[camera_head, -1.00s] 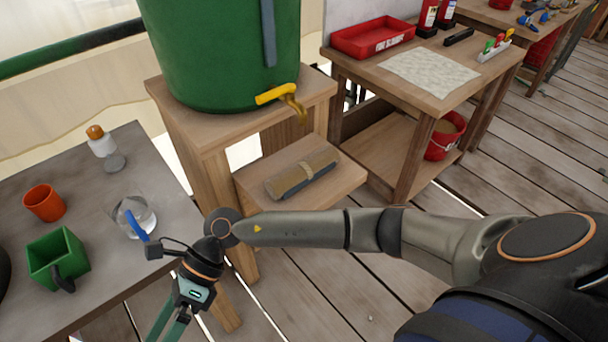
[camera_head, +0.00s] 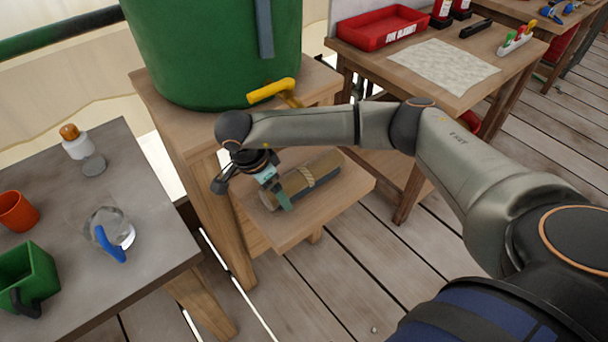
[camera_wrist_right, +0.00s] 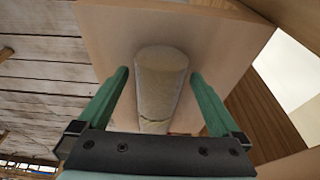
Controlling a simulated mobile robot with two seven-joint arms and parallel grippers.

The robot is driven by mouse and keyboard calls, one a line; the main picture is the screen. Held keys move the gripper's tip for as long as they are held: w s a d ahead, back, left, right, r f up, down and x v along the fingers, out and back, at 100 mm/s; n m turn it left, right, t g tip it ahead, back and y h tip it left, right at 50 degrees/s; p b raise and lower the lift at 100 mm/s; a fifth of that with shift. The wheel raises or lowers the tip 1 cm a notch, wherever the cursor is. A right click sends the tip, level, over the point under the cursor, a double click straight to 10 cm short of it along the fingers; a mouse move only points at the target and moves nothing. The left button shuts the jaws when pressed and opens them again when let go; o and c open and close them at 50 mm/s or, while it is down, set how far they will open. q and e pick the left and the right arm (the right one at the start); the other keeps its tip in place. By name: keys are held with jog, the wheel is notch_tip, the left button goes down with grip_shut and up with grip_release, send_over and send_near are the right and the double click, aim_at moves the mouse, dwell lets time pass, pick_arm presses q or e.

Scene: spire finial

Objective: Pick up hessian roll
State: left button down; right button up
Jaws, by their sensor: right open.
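The hessian roll (camera_head: 312,176) is a tan bundle with a rope band around it and a darker underside. It lies on the low wooden shelf (camera_head: 300,225) of the stand. In the right wrist view the roll (camera_wrist_right: 160,85) runs lengthwise between the two green fingers, with a visible gap on each side. My right gripper (camera_head: 284,203) is at the near left end of the roll in the head view. It is open and empty, and the wrist view shows its fingers (camera_wrist_right: 160,95) spread around the roll. My left gripper is in neither view.
A green barrel (camera_head: 210,50) with a yellow tap (camera_head: 272,90) stands above the shelf, close to my right arm. A grey table (camera_head: 130,215) at left holds cups, a glass jug (camera_head: 108,230) and a bottle. A workbench (camera_head: 400,75) stands behind right.

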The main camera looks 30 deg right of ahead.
aim_at(301, 172)
jog(key=d, duration=0.8)
jog(key=shift+w, duration=0.25)
jog(key=shift+d+f, duration=0.1)
jog(key=shift+f, duration=0.5)
jog(key=shift+c, duration=0.2)
grip_shut()
